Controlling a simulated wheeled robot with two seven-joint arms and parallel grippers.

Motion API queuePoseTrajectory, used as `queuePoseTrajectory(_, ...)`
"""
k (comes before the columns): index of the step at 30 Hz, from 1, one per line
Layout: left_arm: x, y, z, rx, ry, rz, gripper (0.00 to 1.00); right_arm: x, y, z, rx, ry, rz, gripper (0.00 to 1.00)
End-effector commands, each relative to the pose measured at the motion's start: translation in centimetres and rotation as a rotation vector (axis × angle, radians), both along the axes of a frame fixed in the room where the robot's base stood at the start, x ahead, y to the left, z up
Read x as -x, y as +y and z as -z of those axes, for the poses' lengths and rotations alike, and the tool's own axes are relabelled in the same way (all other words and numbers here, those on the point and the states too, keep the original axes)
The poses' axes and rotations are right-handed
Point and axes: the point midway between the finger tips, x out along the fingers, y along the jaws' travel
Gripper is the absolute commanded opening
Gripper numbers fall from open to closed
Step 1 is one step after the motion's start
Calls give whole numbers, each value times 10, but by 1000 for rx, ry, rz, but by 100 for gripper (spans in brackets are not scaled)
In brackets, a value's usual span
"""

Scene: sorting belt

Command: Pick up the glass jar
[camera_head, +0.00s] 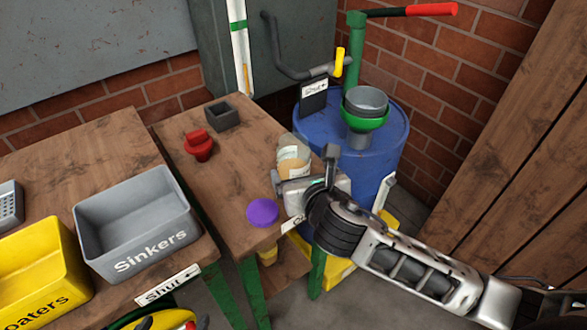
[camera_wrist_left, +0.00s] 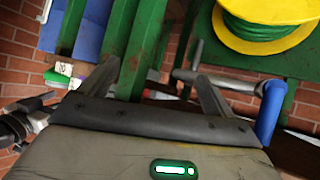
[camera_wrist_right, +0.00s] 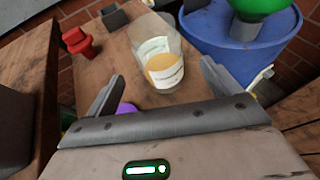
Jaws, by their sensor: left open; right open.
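The glass jar (camera_head: 291,150) is clear, with a pale label and an amber lower part. It stands on the narrow wooden table, near its right edge. In the right wrist view the jar (camera_wrist_right: 157,55) appears ahead of and between the fingers. My right gripper (camera_head: 303,170) is open and empty, close on the near side of the jar; it partly hides the jar's base in the head view. I cannot tell whether a finger touches the jar. My left gripper (camera_wrist_left: 155,76) is open, seen only in its own wrist view, with green posts beyond its fingers.
A purple round object (camera_head: 262,212) lies on the table (camera_head: 222,180) near the right gripper. A red object (camera_head: 199,145) and a small dark box (camera_head: 222,116) are farther back. A blue barrel (camera_head: 388,150) with a green funnel stands right. A grey Sinkers bin (camera_head: 140,265) is left.

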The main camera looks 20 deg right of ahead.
Motion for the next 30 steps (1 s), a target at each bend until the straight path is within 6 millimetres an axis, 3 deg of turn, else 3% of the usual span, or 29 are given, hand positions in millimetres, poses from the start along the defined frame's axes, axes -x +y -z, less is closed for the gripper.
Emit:
queuePoseTrajectory(3, -2, -1, -3, 6, -11, -1, 89, -17, -1, 7, -1, -1, 2, 89)
queuePoseTrajectory(11, -2, -1, -1, 9, -11, -1, 89, -34, -1, 15, -5, 1, 2, 89)
queuePoseTrajectory(18, -2, -1, 2, 16, -11, -4, 89, -66, -1, 29, -4, 0, 2, 89)
queuePoseTrajectory(27, -3, -2, -2, 23, -19, -8, 89, -72, -2, 31, -3, 1, -1, 89)
queuePoseTrajectory(28, -3, -2, -2, 23, -18, -8, 89, -72, -2, 31, -3, 1, -1, 86)
queuePoseTrajectory(30, -3, -2, -2, 24, -18, -9, 89, -72, -2, 31, -2, 1, 0, 67)
